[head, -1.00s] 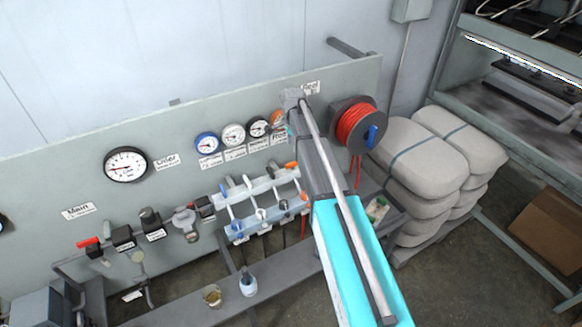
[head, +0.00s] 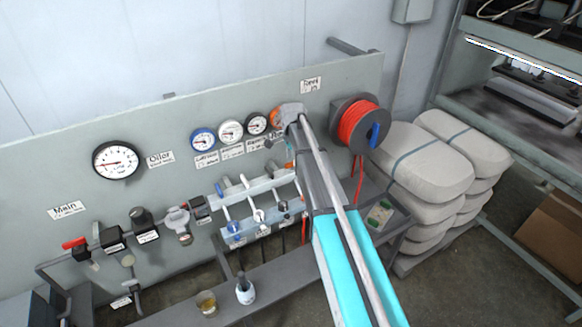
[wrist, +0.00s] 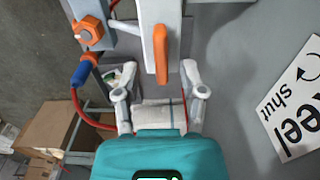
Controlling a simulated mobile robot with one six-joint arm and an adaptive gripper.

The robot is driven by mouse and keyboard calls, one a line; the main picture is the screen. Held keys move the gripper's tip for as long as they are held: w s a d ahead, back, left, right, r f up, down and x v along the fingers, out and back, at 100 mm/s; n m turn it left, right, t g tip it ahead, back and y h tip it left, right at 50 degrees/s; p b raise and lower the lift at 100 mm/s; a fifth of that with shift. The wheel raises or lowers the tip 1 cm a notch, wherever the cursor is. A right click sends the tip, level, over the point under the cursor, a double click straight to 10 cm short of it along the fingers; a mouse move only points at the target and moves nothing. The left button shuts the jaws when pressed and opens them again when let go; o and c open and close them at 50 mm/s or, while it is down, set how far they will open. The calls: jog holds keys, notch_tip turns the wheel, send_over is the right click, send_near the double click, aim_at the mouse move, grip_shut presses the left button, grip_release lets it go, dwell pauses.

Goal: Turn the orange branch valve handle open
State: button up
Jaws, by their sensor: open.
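The orange handle (wrist: 161,55) shows in the wrist view as a long, narrow lever lying along a light grey bar. Its lower end reaches toward the gap between the fingers of my gripper (wrist: 160,94). My gripper is open, with one finger on each side of the handle's line. I cannot tell whether either finger touches it. In the head view my arm's end is at the right part of the panel and hides the valve area behind it.
An orange knob (wrist: 88,30) and a blue fitting with red hose (wrist: 82,74) sit left of the handle. A "Reel" sign (wrist: 296,98) is at right. In the head view, a red hose reel (head: 358,125) and stacked sacks (head: 425,165) stand right of my arm.

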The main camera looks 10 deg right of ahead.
jog(key=shift+f+b, duration=0.8)
jog(key=shift+f, duration=0.25)
